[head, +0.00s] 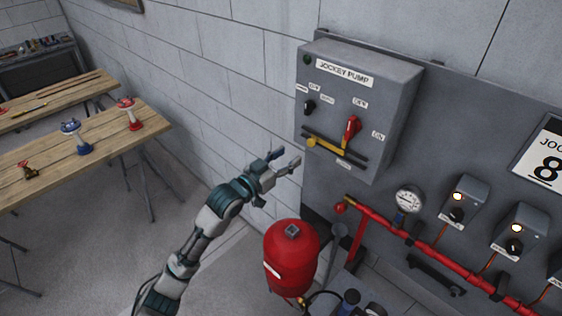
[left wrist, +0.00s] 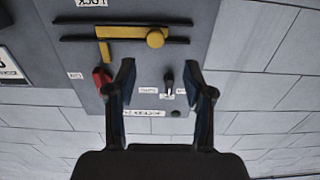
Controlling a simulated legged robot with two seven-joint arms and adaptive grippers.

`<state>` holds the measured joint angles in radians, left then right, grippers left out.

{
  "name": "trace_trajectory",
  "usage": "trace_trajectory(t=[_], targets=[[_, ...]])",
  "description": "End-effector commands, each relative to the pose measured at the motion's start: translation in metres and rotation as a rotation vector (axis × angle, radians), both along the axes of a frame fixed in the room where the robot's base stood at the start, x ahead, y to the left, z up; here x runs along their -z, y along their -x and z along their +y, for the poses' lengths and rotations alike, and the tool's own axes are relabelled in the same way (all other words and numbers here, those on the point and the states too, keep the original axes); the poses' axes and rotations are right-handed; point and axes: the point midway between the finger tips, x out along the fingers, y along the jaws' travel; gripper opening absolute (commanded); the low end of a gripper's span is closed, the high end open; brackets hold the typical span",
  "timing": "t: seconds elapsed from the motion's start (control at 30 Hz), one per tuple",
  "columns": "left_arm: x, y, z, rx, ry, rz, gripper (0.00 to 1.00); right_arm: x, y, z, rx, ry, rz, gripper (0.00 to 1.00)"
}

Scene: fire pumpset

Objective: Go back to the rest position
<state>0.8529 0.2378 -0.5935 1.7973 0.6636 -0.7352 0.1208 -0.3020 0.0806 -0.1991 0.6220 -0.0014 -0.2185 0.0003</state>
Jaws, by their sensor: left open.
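My left gripper (head: 282,160) is open and empty, in the air just left of the grey jockey pump box (head: 385,90). It touches nothing that I can see. Its two fingers also show apart in the left wrist view (left wrist: 161,80), with the box face beyond them, upside down. On the box are a red switch handle (head: 352,130), a black knob (head: 309,106) and a yellow lock bar with a round knob (head: 311,142). The yellow knob (left wrist: 155,38) and red handle (left wrist: 102,77) also show in the left wrist view. My right gripper is out of view.
A red tank (head: 291,262) stands below my left gripper. A red pipe (head: 405,235) with a gauge (head: 409,199) and small lamp boxes (head: 466,197) is at right. Wooden tables (head: 110,150) with valves stand at left. The floor between is open.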

Motion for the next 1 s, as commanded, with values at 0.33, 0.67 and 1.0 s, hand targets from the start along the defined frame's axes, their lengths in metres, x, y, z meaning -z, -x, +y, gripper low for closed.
trace_trajectory(t=[0.33, 0.67, 1.0], targets=[[0.001, 0.016, 0.017, 0.0, 0.001, 0.002, 0.52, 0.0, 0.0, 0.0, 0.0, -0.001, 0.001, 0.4], [0.001, 0.016, 0.017, 0.0, 0.001, 0.002, 0.52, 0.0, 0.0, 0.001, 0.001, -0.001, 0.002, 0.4], [0.142, -0.039, 0.06, -0.166, -0.007, 0.186, 0.52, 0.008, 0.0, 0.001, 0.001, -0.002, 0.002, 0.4]])
